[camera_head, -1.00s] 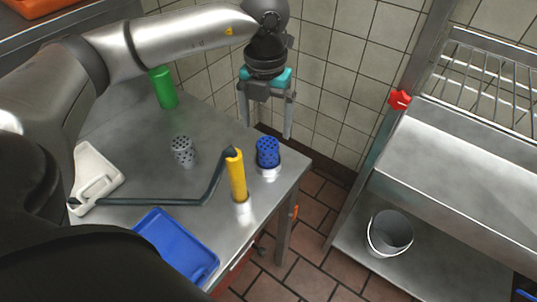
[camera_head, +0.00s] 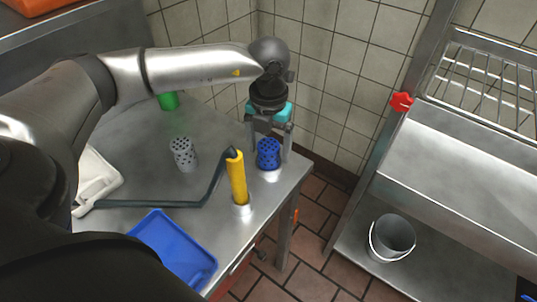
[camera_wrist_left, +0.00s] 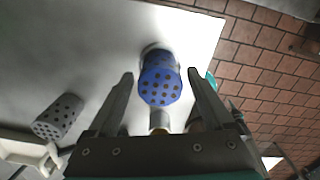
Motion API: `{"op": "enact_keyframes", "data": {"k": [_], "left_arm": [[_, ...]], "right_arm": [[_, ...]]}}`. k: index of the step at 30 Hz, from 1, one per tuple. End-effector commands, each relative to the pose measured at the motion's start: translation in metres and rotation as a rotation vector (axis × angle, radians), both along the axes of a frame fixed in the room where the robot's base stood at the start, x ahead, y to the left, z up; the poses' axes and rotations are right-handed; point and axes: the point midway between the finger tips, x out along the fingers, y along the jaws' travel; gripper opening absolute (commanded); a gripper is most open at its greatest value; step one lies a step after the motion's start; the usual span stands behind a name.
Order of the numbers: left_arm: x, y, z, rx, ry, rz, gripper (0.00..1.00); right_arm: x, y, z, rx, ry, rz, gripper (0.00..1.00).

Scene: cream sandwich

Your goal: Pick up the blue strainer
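The blue strainer (camera_head: 268,153) is a perforated blue cylinder standing upright near the right corner of the steel table. My left gripper (camera_head: 269,148) has come down over it, with one finger on either side. In the left wrist view the blue strainer (camera_wrist_left: 160,80) shows between the two open fingers of the left gripper (camera_wrist_left: 160,80), with gaps at both sides. I cannot tell how deep the fingers reach around it. My right gripper is not in view.
A yellow-handled tool (camera_head: 237,178) stands close in front of the strainer. A grey strainer (camera_head: 184,153) and a blue tray (camera_head: 176,247) are farther left. The table's right edge (camera_head: 296,187) is close by.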

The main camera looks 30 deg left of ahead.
Motion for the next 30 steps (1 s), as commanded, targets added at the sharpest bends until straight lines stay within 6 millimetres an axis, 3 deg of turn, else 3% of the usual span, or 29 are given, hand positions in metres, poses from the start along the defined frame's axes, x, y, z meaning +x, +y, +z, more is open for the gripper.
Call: {"op": "enact_keyframes", "data": {"k": [2, 21, 30], "left_arm": [[0.0, 0.0, 0.0002, 0.0, 0.0, 0.0, 0.75], [0.0001, 0.0001, 0.0006, 0.0, 0.0, 0.0, 0.04], [0.0003, 0.0001, 0.0035, -0.001, -0.001, 0.001, 0.04]], "right_arm": [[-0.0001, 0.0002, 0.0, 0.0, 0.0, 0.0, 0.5], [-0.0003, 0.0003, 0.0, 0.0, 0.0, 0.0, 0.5], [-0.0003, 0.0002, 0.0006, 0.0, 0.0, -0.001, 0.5]]}}
